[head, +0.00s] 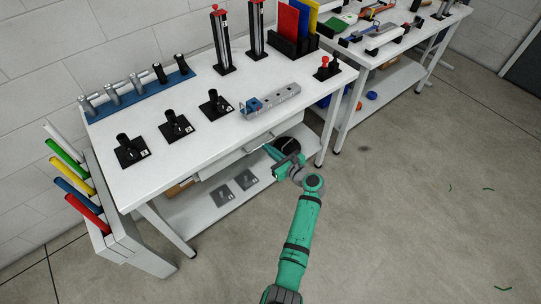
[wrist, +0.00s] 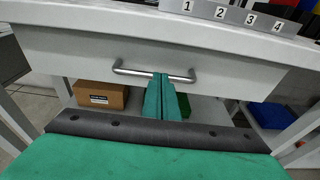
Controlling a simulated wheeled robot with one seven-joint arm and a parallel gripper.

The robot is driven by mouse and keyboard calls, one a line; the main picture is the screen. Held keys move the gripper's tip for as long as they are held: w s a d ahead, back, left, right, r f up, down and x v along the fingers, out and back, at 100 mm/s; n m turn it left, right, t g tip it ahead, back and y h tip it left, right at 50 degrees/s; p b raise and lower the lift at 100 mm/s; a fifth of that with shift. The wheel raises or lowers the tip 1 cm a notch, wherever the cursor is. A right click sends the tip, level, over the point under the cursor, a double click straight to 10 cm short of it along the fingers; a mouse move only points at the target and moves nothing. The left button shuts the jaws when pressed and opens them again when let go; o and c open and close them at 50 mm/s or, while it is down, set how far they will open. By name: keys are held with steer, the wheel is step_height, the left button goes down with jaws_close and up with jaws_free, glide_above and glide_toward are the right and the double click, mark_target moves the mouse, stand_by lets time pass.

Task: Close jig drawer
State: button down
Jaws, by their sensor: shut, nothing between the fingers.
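The jig drawer is a wide white drawer under the workbench top; its front (wrist: 75,50) fills the upper part of the wrist view. A silver bar handle (wrist: 130,71) crosses its middle. In the head view the drawer (head: 235,149) shows at the bench's front edge, partly hidden by my arm; how far it stands out is hard to tell. My gripper (head: 268,149) is in front of the drawer. In the wrist view its green fingertips (wrist: 161,80) are shut together, empty, at the handle's lower edge near its middle. I cannot tell whether they touch it.
The white bench top (head: 180,90) overhangs the drawer and carries a numbered grey block (wrist: 232,14). A cardboard box (wrist: 101,95) and a blue bin (wrist: 270,115) are below, behind the gripper.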

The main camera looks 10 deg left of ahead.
steer(key=shift+w+a+r, duration=0.15)
steer(key=shift+w+a, duration=0.05)
steer(key=shift+w, duration=0.05)
